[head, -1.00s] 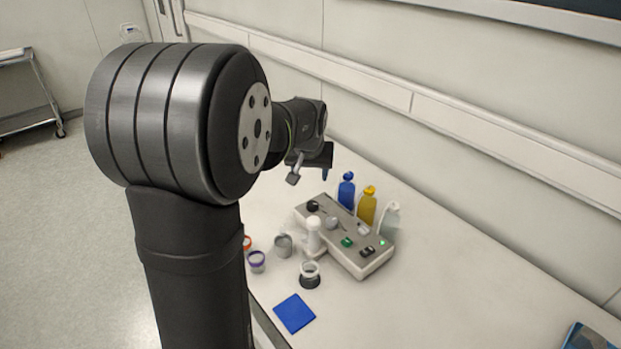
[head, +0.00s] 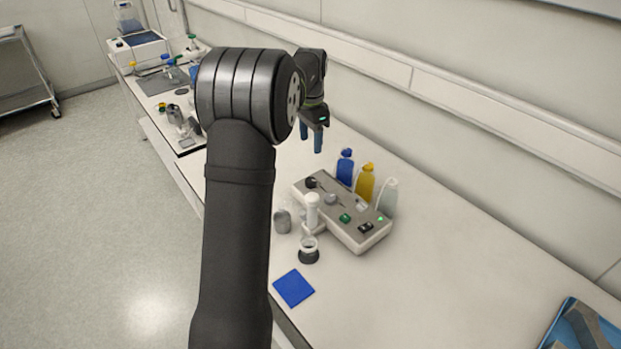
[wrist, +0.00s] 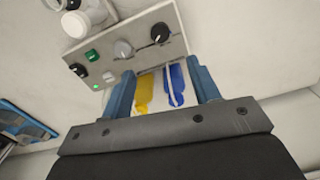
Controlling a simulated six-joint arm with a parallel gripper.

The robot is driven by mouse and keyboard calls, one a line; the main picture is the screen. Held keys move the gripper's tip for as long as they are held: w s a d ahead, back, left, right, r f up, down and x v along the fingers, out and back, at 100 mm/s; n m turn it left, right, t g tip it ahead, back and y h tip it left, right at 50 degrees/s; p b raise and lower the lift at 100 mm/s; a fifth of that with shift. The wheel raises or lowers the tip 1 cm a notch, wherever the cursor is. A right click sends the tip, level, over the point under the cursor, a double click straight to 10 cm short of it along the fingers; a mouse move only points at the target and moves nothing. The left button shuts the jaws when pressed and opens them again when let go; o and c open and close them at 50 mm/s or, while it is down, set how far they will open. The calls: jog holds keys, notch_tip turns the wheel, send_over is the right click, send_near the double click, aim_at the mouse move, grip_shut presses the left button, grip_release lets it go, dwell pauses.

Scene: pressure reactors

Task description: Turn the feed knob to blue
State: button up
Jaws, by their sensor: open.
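A grey control box (head: 352,238) stands on the bench. A black knob (head: 311,182) sits at its far left end and a grey knob (head: 330,199) beside it. Both show in the wrist view, the black knob (wrist: 160,32) with a small white mark, and the grey knob (wrist: 123,48). No labels are readable, so I cannot tell which is the feed knob. My gripper (head: 312,139) is open and empty, above and behind the box's far left end, fingers pointing down. In the wrist view my gripper (wrist: 162,70) has its fingers apart, with the knobs beyond the tips.
Blue (head: 345,168), yellow (head: 366,182) and clear (head: 388,198) bottles stand behind the box. A green button (head: 345,217) and a black switch (head: 366,227) are on its top. A white column (head: 312,212) and a small jar (head: 309,251) stand in front.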

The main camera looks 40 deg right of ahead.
aim_at(311, 180)
notch_tip(311, 180, down, 15)
jog(key=shift+r, duration=0.15)
jog(key=c, duration=1)
